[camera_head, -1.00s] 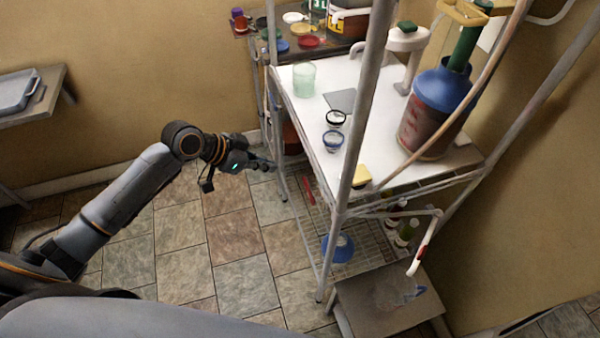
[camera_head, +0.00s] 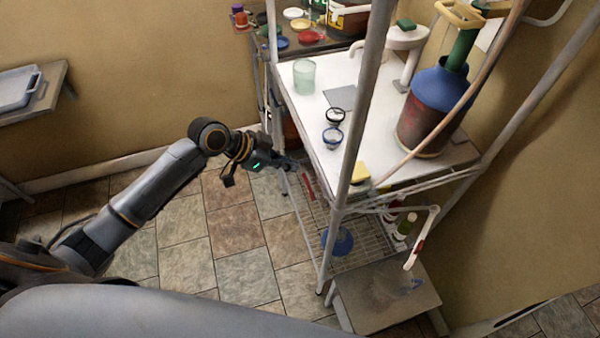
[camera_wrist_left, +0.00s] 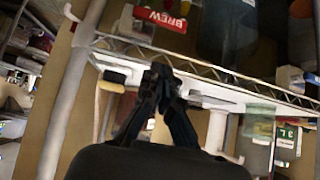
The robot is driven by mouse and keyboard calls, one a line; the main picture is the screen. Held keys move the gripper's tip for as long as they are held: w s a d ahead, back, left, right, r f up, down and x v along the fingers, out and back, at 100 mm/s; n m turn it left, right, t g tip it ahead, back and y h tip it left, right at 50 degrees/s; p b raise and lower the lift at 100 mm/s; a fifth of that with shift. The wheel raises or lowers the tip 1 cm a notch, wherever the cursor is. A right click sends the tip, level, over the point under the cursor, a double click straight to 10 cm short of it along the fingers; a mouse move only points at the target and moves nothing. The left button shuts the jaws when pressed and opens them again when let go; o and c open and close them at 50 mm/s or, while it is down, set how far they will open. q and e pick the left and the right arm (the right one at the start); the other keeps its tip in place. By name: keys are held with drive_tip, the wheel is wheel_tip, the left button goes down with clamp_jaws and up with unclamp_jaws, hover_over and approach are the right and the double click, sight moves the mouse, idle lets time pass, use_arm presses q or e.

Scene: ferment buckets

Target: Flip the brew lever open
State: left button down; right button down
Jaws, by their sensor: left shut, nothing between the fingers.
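My left gripper (camera_head: 290,165) is shut and empty, beside the left edge of the white-topped rack (camera_head: 345,95). In the left wrist view its dark fingers (camera_wrist_left: 158,78) meet in front of the rack's wire edge. A red label reading BREW (camera_wrist_left: 160,18) shows beyond that edge, apart from the fingers. In the head view a white bent bar with a red part (camera_head: 421,245), which may be the brew lever, hangs at the rack's front right, well away from my gripper. I cannot tell whether the label is on it. My right gripper is out of view.
A blue-topped dark red vessel (camera_head: 432,110) stands on the rack with a hose across it. Rack posts (camera_head: 358,125) rise close to my left gripper. A low grey stand (camera_head: 385,295) sits below the bar. The tiled floor (camera_head: 235,240) left of the rack is clear.

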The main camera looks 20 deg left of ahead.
use_arm(q)
wheel_tip(320, 180, down, 7)
drive_tip(key=w+d+p, duration=0.1)
drive_tip(key=d, duration=0.1)
drive_tip(key=shift+w+d+p, duration=0.3)
drive_tip(key=shift+w+p, duration=0.05)
drive_tip(key=shift+p, duration=0.05)
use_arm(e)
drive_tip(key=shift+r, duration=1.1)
use_arm(q)
drive_tip(key=shift+w+a+f+b, duration=0.15)
drive_tip(key=shift+f+b, duration=0.1)
drive_tip(key=shift+b, duration=0.3)
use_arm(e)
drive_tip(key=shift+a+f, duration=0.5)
